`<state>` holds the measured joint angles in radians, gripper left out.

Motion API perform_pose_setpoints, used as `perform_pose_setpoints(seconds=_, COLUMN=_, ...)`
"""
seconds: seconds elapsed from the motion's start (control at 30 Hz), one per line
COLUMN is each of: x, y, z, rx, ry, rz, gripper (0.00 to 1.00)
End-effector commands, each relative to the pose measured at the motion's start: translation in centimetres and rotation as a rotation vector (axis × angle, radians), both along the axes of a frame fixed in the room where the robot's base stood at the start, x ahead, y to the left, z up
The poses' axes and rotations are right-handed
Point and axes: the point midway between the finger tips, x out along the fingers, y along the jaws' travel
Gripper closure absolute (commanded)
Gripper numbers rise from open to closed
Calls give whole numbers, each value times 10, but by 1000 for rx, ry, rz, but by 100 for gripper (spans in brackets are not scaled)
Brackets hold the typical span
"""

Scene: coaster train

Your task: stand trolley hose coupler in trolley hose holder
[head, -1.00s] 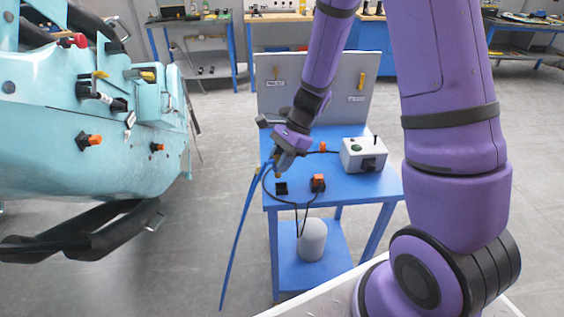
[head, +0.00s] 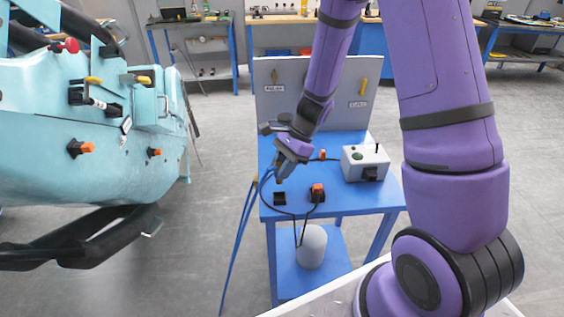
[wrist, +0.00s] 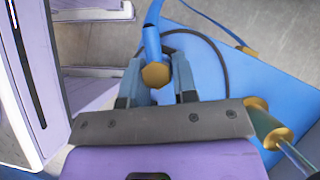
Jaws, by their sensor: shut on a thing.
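My gripper (head: 279,175) is over the front left part of the blue trolley top. In the wrist view, its fingers (wrist: 157,88) are shut around the trolley hose coupler (wrist: 152,42), a blue piece with a brass hexagonal end. The blue trolley hose (head: 238,243) hangs down past the trolley's left edge. A small black square holder (head: 279,198) sits on the trolley top just below the gripper in the head view; I take it as the trolley hose holder. The coupler looks apart from it. The gripper hides most of the coupler in the head view.
A black socket with an orange plug (head: 317,192) stands to the right of the holder, with a black cable looping by it. A grey-white box (head: 365,162) and an upright grey panel (head: 345,88) are behind. A turquoise machine body (head: 90,130) is at left.

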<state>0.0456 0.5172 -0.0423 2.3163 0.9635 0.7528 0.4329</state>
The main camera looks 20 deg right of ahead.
Motion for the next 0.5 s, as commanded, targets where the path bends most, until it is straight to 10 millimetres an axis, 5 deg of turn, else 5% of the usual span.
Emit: perform_pose_setpoints(seconds=0.5, x=0, y=0, z=-35, rx=1, ry=2, rz=-1, gripper=100)
